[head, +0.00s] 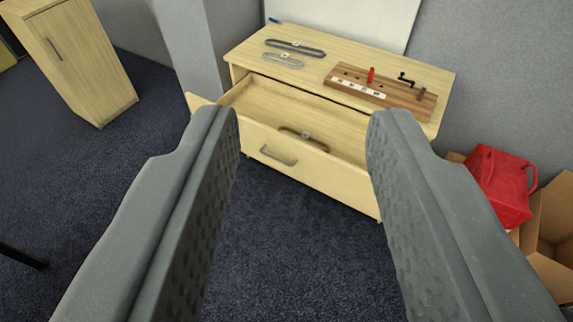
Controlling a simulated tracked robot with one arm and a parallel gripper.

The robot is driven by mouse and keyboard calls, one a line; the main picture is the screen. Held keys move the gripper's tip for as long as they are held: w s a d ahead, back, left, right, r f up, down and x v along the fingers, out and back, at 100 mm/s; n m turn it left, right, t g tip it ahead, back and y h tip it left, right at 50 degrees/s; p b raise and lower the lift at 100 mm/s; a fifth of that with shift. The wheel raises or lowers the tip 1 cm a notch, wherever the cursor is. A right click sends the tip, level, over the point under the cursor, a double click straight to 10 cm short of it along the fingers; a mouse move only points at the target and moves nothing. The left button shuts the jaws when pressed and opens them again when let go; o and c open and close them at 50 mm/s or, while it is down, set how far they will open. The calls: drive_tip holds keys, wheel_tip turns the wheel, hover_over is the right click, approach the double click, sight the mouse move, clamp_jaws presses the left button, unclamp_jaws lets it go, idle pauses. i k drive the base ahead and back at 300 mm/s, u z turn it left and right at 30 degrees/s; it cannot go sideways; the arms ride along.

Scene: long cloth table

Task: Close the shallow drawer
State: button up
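A pale wood drawer (250,138) is pulled out of a low cabinet (345,55) in the upper middle of the view. Its front panel carries a grey bar handle (278,157). A strap-like item (310,140) with a pale buckle lies inside the drawer. My gripper (303,112) is open and empty, with one grey finger on each side of the view. The drawer front and its handle show between the fingers, farther off and apart from them. The right finger hides part of the drawer's right side.
On the cabinet top lie two looped straps (295,48) and a wooden board (410,98) with a red peg and dark hooks. Another cabinet (75,60) stands at left. Dark carpet (285,260) before the drawer is clear.

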sight(263, 105)
drive_tip(key=u, duration=0.05)
drive_tip(key=i, duration=0.9)
drive_tip(key=z, duration=0.05)
